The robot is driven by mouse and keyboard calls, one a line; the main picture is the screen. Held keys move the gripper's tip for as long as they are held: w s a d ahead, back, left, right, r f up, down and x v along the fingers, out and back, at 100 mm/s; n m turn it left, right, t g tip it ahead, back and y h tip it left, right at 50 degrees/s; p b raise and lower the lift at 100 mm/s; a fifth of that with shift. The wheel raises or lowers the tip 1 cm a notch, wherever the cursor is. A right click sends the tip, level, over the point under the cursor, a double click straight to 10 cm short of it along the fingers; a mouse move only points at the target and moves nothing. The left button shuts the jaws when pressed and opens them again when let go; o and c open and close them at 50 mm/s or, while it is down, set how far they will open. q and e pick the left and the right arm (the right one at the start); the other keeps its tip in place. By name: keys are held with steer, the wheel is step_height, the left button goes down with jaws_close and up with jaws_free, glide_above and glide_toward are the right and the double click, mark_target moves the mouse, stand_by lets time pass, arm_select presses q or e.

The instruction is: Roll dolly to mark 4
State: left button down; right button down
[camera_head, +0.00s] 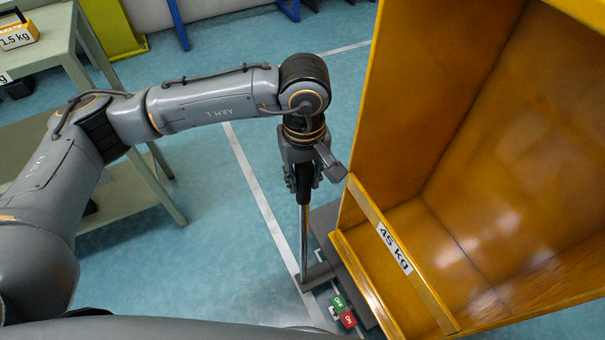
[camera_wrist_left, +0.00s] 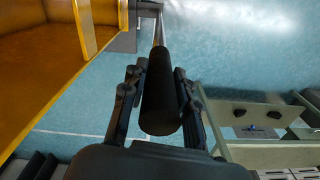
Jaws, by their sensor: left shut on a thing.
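My left gripper (camera_head: 303,180) is shut on the black grip of an upright metal handle (camera_head: 304,235). In the left wrist view, my gripper's fingers (camera_wrist_left: 160,85) close on both sides of the black grip (camera_wrist_left: 160,100). The handle runs down to a dark grey base (camera_head: 325,220) at the floor, seemingly the dolly, beside and partly under a large orange-yellow box (camera_head: 405,110) labelled 45 kg. The box fills the right of the head view and the upper left of the wrist view (camera_wrist_left: 35,65). No mark 4 can be made out. My right gripper is not in view.
A green and red switch label (camera_head: 343,310) sits low beside the box. A white line (camera_head: 255,185) crosses the blue floor. A grey-green table (camera_head: 50,45) with a yellow 1.5 kg weight (camera_head: 17,36) stands at the left. The floor between table and handle is clear.

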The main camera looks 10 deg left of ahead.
arm_select(q)
steer(key=c, duration=1)
jaws_free()
steer(key=shift+r, duration=0.1)
step_height(320, 180, up, 12)
steer(key=shift+f, duration=0.1)
